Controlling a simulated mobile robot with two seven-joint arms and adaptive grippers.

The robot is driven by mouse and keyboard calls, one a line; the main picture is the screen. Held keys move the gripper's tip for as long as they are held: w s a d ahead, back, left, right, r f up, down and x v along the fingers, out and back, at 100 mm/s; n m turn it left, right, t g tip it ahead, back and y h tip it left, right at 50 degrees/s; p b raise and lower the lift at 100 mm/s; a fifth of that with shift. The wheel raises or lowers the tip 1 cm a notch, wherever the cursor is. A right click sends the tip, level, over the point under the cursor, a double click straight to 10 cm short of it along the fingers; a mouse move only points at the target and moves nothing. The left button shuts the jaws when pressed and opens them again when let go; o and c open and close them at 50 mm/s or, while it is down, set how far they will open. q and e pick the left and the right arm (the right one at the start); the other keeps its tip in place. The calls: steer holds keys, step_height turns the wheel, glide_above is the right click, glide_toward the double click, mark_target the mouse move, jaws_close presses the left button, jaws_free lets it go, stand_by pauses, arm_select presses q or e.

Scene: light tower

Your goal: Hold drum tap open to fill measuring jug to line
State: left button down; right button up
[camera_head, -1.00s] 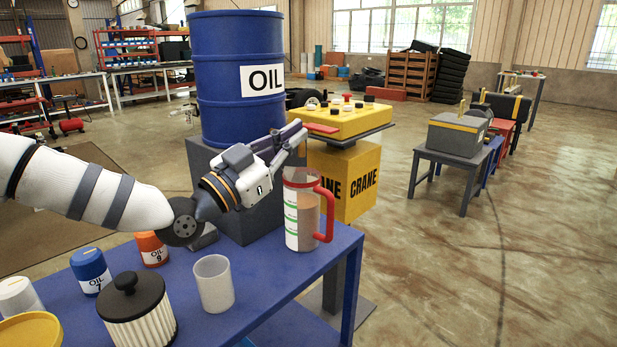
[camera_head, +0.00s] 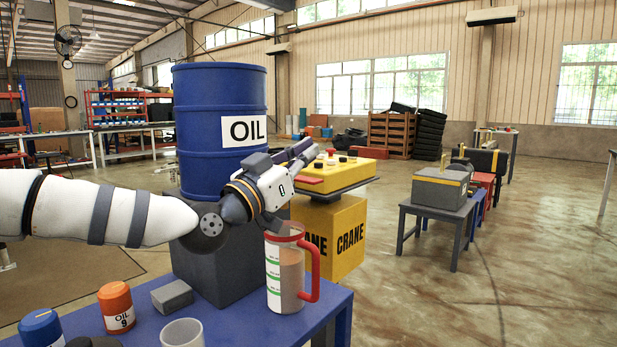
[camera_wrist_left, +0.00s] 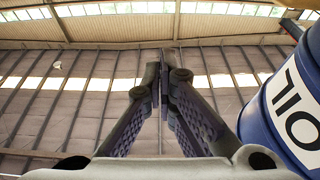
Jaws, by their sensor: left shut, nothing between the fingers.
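The measuring jug (camera_head: 285,275) stands upright on the blue bench, clear with green-and-white markings, a red rim and a red handle. Brownish liquid fills most of it. The blue oil drum (camera_head: 220,95) sits on a dark grey block behind it. My left gripper (camera_head: 307,148) is above the jug and in front of the drum's right side. Its fingers are shut and empty, and meet at the tips in the left wrist view (camera_wrist_left: 160,70), where the drum (camera_wrist_left: 290,110) is at the right. The drum's tap cannot be made out. My right gripper is not in view.
On the blue bench (camera_head: 235,315) are an orange oil filter (camera_head: 117,308), a blue one (camera_head: 41,328), a grey block (camera_head: 172,296) and a white cup (camera_head: 182,333). A yellow crane control box (camera_head: 345,172) stands behind the jug. Open floor lies to the right.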

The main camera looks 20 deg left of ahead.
mark_target(303, 179)
arm_select(q)
steer(key=f, duration=0.3)
steer(key=shift+w+d+f, duration=0.15)
steer(key=shift+w+f, duration=0.1)
steer(key=shift+f, duration=0.15)
